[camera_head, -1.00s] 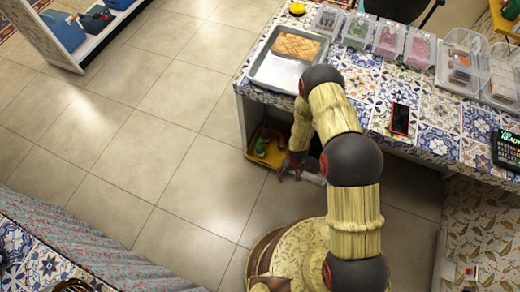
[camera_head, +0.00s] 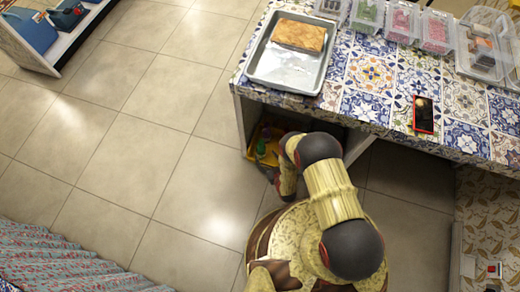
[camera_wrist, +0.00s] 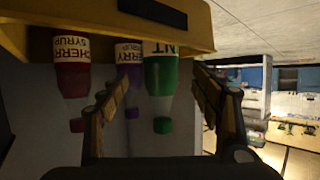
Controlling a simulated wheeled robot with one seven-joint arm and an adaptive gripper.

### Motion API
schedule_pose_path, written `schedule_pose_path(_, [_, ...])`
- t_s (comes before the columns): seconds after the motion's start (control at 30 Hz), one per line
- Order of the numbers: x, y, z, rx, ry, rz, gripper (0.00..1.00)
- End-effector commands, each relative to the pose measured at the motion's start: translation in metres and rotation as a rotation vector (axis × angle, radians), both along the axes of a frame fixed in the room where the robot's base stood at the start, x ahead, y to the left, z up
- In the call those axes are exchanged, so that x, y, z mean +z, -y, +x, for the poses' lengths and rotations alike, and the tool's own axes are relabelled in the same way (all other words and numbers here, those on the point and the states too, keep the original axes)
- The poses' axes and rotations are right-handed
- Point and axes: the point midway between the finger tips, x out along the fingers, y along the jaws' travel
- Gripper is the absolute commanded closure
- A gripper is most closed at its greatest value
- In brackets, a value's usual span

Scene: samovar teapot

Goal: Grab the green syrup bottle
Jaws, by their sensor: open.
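The wrist view looks upside down. In it the green syrup bottle (camera_wrist: 160,76), with a cream label ending in "NT" and a green cap, shows between the two fingers of my gripper (camera_wrist: 162,84). The fingers are open, one on each side, with gaps to the bottle; how far ahead it stands is hard to tell. In the head view the green bottle (camera_head: 261,148) is small, in the yellow tray (camera_head: 251,148) under the counter.
A red cherry syrup bottle (camera_wrist: 72,72) and a purple bottle (camera_wrist: 130,60) stand beside the green one. The floor to the left is clear.

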Motion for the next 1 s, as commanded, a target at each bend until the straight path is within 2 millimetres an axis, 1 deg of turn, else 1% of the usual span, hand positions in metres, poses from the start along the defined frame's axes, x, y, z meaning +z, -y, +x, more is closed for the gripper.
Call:
schedule_pose_path(0.03, [-0.003,-0.003,0.006,0.001,0.002,0.000,0.36])
schedule_pose_path(0.1, [-0.006,-0.005,0.012,0.001,0.001,0.000,0.36])
schedule_pose_path(0.27, [-0.009,-0.009,0.022,0.000,0.000,-0.001,0.36])
schedule_pose_path(0.5, [-0.020,-0.022,0.051,0.001,0.000,-0.001,0.36])
schedule_pose_path(0.6, [-0.023,-0.025,0.058,0.000,-0.002,-0.001,0.36])
schedule_pose_path(0.83, [-0.022,-0.026,0.060,0.000,-0.002,-0.001,0.36])
schedule_pose_path(1.0, [-0.021,-0.026,0.060,0.000,-0.002,-0.001,0.46])
